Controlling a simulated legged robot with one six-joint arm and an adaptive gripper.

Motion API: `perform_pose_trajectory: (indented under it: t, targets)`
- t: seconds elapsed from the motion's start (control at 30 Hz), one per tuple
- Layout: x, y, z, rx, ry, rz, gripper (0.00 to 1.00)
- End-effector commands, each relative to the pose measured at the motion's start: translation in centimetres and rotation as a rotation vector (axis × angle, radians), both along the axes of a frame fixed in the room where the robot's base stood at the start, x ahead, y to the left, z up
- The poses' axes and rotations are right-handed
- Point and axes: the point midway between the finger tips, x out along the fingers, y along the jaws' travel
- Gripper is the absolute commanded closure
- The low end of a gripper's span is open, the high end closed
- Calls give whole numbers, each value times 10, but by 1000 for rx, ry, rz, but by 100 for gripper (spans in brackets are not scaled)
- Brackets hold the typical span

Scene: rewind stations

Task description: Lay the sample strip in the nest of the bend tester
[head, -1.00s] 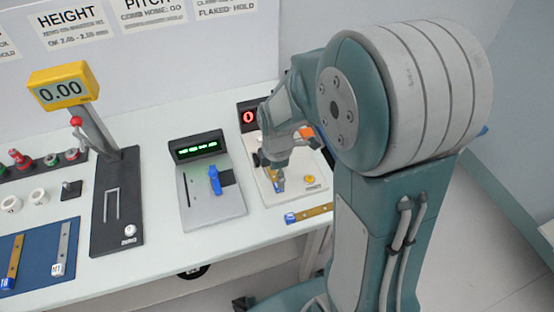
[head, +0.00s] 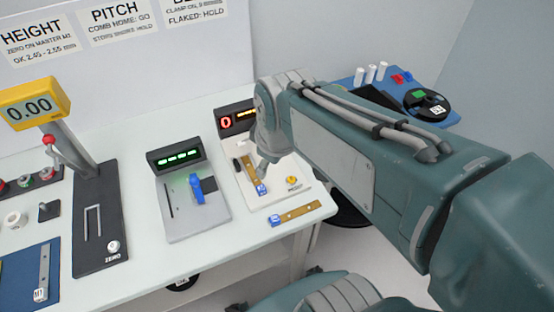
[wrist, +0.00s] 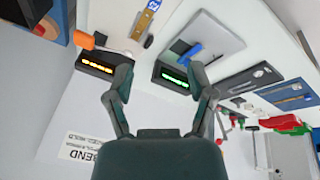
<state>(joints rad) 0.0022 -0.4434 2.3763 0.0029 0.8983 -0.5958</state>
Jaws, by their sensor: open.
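The bend tester (head: 278,200) is a white plate with a display reading 0 at its back and a yellow button. A brass strip with a blue tagged end (head: 249,172) lies lengthwise on its left part; I cannot tell how fully it is seated in the nest. A second brass strip with a blue end (head: 302,212) lies on the table in front of the tester. My gripper (wrist: 162,100) is open and empty in the wrist view.
The pitch station (head: 192,215) with a blue lever stands left of the tester. The height station (head: 97,225) is farther left. A blue surface (head: 440,117) with a black reel lies behind my arm at right. The table's front edge is close to the second strip.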

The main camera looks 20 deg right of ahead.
Motion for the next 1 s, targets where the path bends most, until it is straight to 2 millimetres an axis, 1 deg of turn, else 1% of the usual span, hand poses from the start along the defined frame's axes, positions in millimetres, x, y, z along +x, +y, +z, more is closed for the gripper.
perform_pose_trajectory:
  t: [0.03, 0.13, 0.2, 0.33, 0.47, 1.0]
  targets:
    - [-12, 0, 8, 31, -40, -92, 30]
    - [-31, 0, 18, 106, -102, -282, 30]
    - [-42, 0, 22, 154, -135, -390, 30]
    - [-53, 0, 25, 214, -170, -514, 30]
    - [-56, 0, 26, 232, -177, -550, 30]
    - [-55, 0, 26, 230, -175, -547, 30]
